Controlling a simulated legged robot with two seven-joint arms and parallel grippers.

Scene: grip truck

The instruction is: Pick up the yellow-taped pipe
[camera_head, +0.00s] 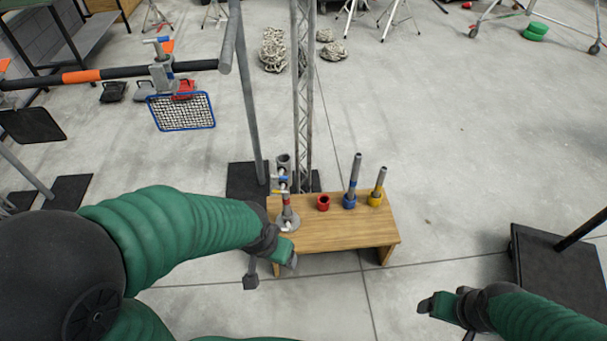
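The yellow-taped pipe (379,181) is a short grey tube standing upright in a yellow holder (375,199), at the right of a small wooden bench (330,239). My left gripper (271,269) is at the bench's front left corner, left of and nearer than the pipe. Its two fingers look spread apart with nothing between them. My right gripper (446,320) is low at the right, in front of the bench and apart from it. Its fingers also look spread and empty, though the nearer one is partly cut off by the picture's lower edge.
A taller grey pipe (354,175) stands in a blue holder (349,202) just left of the yellow one. A red holder (323,203) is empty. A metal clamp stand (286,200) rises at the bench's left end.

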